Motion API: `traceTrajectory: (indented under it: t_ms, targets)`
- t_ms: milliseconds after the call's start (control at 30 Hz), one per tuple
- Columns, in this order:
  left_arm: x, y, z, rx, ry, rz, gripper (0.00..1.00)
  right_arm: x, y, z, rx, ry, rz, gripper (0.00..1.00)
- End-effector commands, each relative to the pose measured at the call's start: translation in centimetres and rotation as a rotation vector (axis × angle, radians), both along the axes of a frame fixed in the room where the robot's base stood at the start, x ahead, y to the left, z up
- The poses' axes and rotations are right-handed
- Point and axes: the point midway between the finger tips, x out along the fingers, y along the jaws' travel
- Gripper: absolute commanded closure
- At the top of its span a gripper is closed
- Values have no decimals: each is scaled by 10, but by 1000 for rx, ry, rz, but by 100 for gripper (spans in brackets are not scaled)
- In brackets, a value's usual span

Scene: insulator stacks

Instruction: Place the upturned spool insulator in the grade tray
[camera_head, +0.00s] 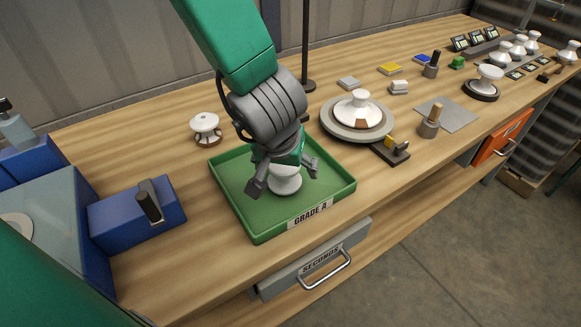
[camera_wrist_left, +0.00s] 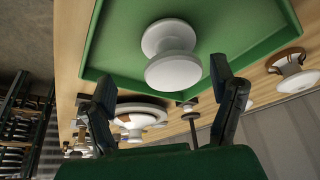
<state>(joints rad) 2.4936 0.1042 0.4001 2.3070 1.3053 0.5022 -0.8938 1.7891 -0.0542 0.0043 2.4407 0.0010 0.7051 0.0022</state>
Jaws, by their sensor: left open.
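A white spool insulator (camera_head: 285,182) stands upright in the green grade tray (camera_head: 240,222), which is labelled GRADE A. In the left wrist view the spool (camera_wrist_left: 172,70) shows two round flanges and a narrow waist, resting on the floor of the tray (camera_wrist_left: 262,50). My left gripper (camera_head: 283,190) is over the tray with its fingers spread, above and around the spool in the head view. In the left wrist view the left gripper (camera_wrist_left: 165,85) is open, with a gap between its fingers and the spool. My right gripper is not in view.
A white and brown insulator (camera_head: 206,128) stands left behind the tray. Another sits on a round grey turntable (camera_head: 357,117) to the right. A blue box (camera_head: 137,212) is at the left. A SECONDS drawer (camera_head: 318,262) is below the front edge.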

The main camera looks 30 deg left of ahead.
Motion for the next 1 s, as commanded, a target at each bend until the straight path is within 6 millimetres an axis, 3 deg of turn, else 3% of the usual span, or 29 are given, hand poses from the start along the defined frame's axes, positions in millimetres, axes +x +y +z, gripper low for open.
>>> traceTrajectory:
  t_ms: [33,200,400,1000]
  targets:
    - [-4,0,16,0,-2,0,22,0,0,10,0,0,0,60]
    - [-17,-4,48,1,-2,0,22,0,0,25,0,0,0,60]
    - [-26,-8,68,2,1,0,22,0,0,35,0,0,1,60]
    - [-28,-7,70,0,1,1,22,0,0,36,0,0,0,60]
